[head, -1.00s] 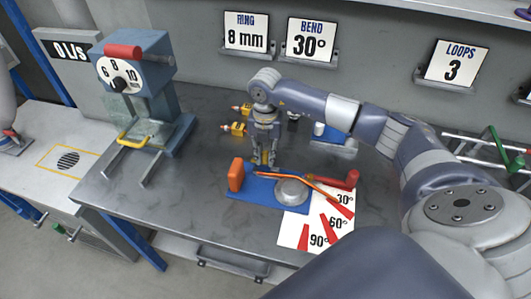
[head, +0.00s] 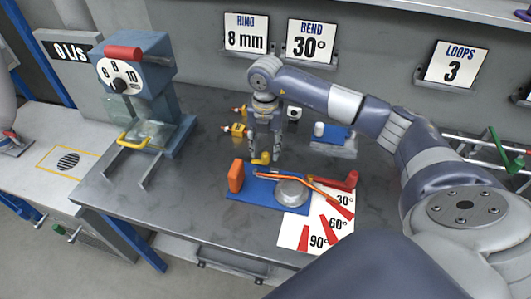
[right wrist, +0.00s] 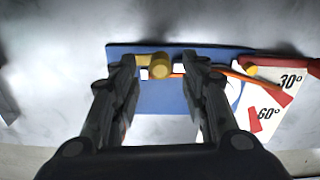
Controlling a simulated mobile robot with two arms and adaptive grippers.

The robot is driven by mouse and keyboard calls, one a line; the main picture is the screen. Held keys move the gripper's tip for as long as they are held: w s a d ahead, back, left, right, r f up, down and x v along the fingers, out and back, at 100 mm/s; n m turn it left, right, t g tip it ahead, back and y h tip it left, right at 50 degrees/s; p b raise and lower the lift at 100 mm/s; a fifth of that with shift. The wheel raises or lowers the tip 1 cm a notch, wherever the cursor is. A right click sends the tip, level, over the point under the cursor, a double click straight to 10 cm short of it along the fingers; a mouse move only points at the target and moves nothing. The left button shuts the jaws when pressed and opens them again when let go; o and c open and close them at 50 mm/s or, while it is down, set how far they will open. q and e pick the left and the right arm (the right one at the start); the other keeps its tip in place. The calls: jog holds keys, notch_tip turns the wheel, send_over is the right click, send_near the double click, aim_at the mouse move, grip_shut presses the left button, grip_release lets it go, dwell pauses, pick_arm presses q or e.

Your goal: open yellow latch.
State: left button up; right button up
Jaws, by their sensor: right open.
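The yellow latch (head: 262,158) is a small yellow piece at the back edge of the blue bending base (head: 238,193). In the right wrist view the latch (right wrist: 160,66) has a rounded knob and lies across the gap between my fingertips. My right gripper (head: 265,157) points down at it, with its fingers apart on either side. The wrist view shows the open fingers (right wrist: 158,70); I cannot tell whether either one touches the latch. An orange rod (head: 318,187) runs across the base past a grey round disc (head: 291,192). My left gripper does not show.
An orange block (head: 236,175) stands at the base's left, a red handle (head: 345,181) at its right. An angle card (head: 290,232) lies in front. Yellow-tipped pieces (head: 236,129) lie behind.

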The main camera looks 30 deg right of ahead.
aim_at(266, 154)
notch_tip(266, 154, up, 9)
jog(key=shift+f, duration=0.2)
jog(key=shift+f, duration=0.1)
dwell(0.5)
